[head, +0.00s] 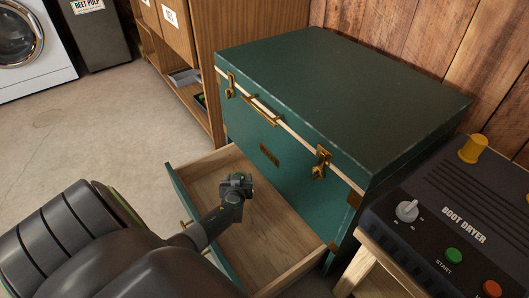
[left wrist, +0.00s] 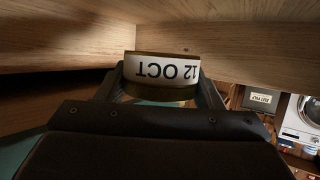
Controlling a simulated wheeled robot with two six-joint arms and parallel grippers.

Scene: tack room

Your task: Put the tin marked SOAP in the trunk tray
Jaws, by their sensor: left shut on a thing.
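The green trunk (head: 330,85) has its lid shut, and a wooden tray (head: 265,255) is pulled out like a drawer at its base. My left gripper (head: 237,183) reaches over the tray from the left. In the left wrist view it is shut on a short round tin (left wrist: 160,92) with a brassy rim and a white label. The label reads "12 OCT" upside down; no SOAP mark shows. Pale wood surrounds the tin in that view. I cannot tell whether the tin touches the tray floor. My right gripper is out of view.
A boot dryer (head: 440,215) with a knob and coloured buttons stands at the right on a wooden stand. A wooden shelf unit (head: 200,70), a dark bin (head: 103,40) and a washing machine (head: 35,50) stand behind. The concrete floor at left is clear.

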